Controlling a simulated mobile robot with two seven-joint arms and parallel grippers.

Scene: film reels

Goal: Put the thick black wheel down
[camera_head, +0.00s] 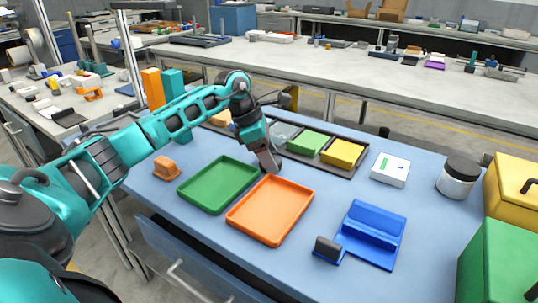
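My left gripper (271,178) points down at the back edge of the orange tray (268,212), near the right corner of the green tray (217,185). Its fingers are small and dark here, and I cannot tell whether they are open or shut. A dark rounded shape (278,162) shows just behind the gripper, partly hidden by it; I cannot tell whether it is the thick black wheel or whether it is held. A short black piece (328,249) sits at the front left of the blue stand (374,231). Both trays look empty. My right gripper is not in view.
A dark holder with green (308,144) and yellow (343,153) blocks stands behind the trays. A white box (389,169), a black-lidded jar (458,178) and yellow and green bins (498,262) are at right. An orange piece (166,168) lies left. Blue tabletop is clear around the trays' front.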

